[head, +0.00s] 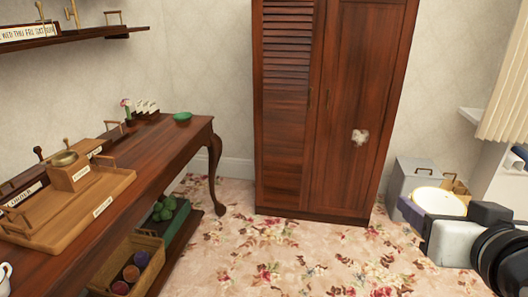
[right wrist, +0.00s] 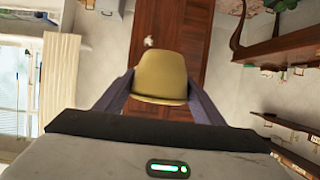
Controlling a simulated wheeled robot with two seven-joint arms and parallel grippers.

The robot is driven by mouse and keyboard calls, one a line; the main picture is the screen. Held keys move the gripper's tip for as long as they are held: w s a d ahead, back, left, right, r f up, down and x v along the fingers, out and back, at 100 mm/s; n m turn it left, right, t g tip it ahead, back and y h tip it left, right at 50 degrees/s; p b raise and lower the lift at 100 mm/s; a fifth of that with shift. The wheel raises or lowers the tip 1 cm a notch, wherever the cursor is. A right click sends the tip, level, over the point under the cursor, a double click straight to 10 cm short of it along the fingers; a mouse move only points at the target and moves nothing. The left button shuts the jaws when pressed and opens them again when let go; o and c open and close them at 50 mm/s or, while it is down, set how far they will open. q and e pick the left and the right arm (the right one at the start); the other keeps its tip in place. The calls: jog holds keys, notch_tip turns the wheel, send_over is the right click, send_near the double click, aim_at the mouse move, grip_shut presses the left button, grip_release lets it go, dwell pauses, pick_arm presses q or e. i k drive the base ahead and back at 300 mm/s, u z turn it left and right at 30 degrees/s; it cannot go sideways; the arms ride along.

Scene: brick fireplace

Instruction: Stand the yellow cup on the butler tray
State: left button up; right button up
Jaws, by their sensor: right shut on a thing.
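The yellow cup (head: 438,199) is held by my right gripper (head: 436,214) at the right of the head view, above the floor. In the right wrist view the cup (right wrist: 160,76) sits between the two fingers of the right gripper (right wrist: 160,92), which is shut on it. A light wooden tray (head: 62,229) with handles and a small label lies on the dark side table at the left, far from the cup. A wooden box with a small brass bowl stands on it. The label is too small to read surely. My left gripper is not in view.
The dark side table (head: 178,136) carries a green dish (head: 182,116) and a small rack near its far end. A tall wardrobe (head: 325,110) stands at the back. The flowered carpet (head: 300,262) between is clear.

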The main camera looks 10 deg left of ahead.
aim_at(88, 203)
jog(key=u, duration=0.85)
jog(key=i, duration=0.95)
jog(key=u, duration=1.45)
jog(key=i, duration=0.2)
